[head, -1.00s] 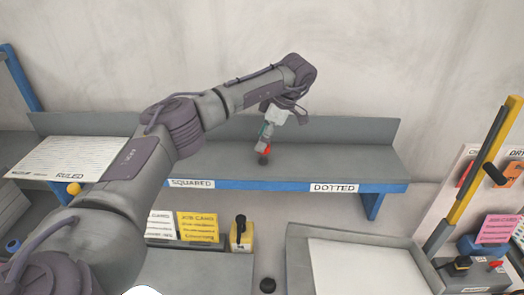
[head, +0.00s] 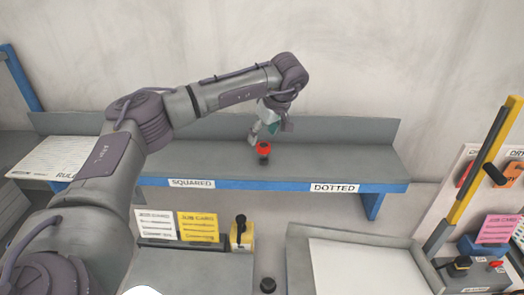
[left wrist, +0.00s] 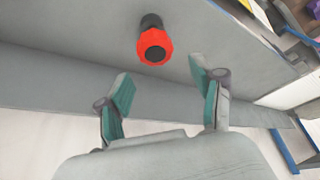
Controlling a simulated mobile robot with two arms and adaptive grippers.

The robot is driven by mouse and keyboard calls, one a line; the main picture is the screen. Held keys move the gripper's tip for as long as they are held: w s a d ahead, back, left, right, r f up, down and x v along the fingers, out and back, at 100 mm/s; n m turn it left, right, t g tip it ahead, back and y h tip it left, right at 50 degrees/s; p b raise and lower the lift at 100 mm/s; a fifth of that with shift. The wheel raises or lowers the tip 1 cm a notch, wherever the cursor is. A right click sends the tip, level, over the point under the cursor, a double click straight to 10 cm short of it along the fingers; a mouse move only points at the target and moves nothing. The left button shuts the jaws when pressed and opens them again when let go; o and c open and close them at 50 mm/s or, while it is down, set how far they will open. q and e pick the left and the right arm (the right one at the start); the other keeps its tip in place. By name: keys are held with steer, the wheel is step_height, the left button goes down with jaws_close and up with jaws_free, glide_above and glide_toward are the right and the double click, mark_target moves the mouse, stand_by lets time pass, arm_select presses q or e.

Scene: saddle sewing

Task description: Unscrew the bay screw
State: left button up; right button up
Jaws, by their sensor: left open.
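The bay screw, as I take it, is a red faceted knob (head: 264,148) on a dark base, upright on the grey shelf between the SQUARED and DOTTED labels. In the left wrist view the red knob (left wrist: 154,48) shows near the top, with a dark centre. My left gripper (head: 256,133) is just behind and to the left of the knob. Its two teal-padded fingers (left wrist: 160,76) are spread apart with nothing between them, and the knob lies beyond their tips, apart from them. My right gripper is out of view.
The grey shelf (head: 330,160) has a blue front edge and a low back wall. A ruled sheet (head: 50,157) lies at its left. Below stand a yellow box with a black knob (head: 241,233), job cards (head: 197,227) and a grey tray (head: 300,262). A yellow post (head: 485,170) rises at right.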

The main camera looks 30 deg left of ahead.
mark_target(263, 145)
arm_select(q)
steer(key=m, duration=0.2)
steer(key=m+t, duration=0.1)
steer(key=m, duration=0.1)
steer(key=shift+m+t+h, duration=0.3)
steer(key=shift+h, duration=0.1)
steer(key=shift+a+m, duration=0.1)
steer(key=shift+m, duration=0.6)
steer(key=m+t+h, duration=0.1)
steer(key=m, duration=0.2)
steer(key=m+h, duration=0.1)
steer(key=m, duration=0.1)
steer(key=shift+m, duration=0.4)
steer(key=shift+f, duration=0.15)
steer(key=shift+f+b, duration=1.85)
steer(key=shift+f, duration=0.55)
steer(key=shift+c, duration=0.2)
